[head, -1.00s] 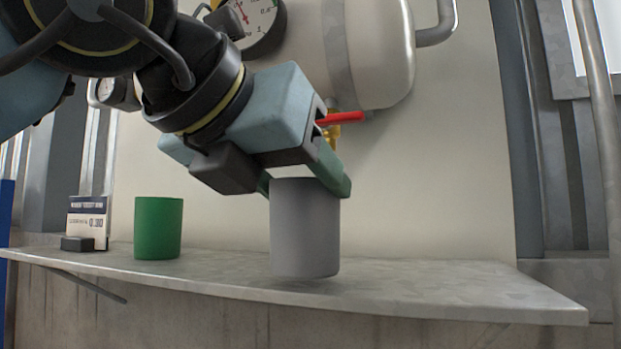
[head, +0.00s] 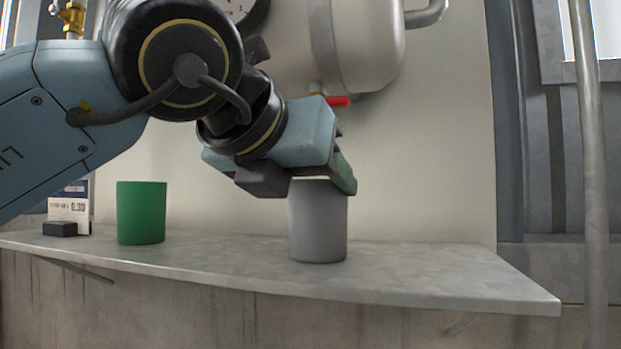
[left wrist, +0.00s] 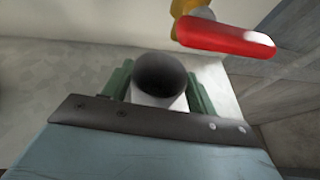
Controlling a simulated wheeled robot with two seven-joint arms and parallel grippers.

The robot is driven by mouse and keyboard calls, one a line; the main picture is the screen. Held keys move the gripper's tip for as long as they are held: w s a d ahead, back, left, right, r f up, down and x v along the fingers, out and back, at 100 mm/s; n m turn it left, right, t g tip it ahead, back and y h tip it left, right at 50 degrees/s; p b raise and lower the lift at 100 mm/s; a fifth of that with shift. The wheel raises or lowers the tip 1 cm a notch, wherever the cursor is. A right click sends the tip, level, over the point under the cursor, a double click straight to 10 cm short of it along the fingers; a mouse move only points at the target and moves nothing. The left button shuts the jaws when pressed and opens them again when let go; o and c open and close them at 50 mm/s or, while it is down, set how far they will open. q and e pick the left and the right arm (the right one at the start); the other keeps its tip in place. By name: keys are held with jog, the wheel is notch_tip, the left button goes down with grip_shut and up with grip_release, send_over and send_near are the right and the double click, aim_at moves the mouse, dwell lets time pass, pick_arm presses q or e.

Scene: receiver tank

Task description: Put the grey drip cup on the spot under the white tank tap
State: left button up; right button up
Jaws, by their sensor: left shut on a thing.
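The grey drip cup (head: 318,226) is upright in the head view, at or just above the shelf; I cannot tell if its base touches. My left gripper (head: 325,184) comes down from the upper left and is shut on the cup's upper part. In the left wrist view the cup (left wrist: 160,78) shows its dark open mouth between the green fingers. The white tank (head: 365,45) hangs above and behind. Its tap with a red handle (head: 338,101) is partly hidden by my gripper in the head view; the red handle (left wrist: 228,39) is plain in the left wrist view. My right gripper is not in view.
A green cup (head: 141,213) stands on the grey shelf (head: 440,275) to the left. A small card (head: 70,208) in a dark holder stands farther left. The shelf right of the grey cup is clear. A vertical pipe (head: 594,150) runs at the far right.

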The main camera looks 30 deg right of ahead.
pick_arm(q)
jog(key=o, duration=1)
jog(key=shift+c, duration=0.2)
jog(key=shift+r+p, duration=0.2)
jog(key=shift+p, duration=0.15)
jog(key=b+v, duration=0.2)
jog(key=v, duration=1)
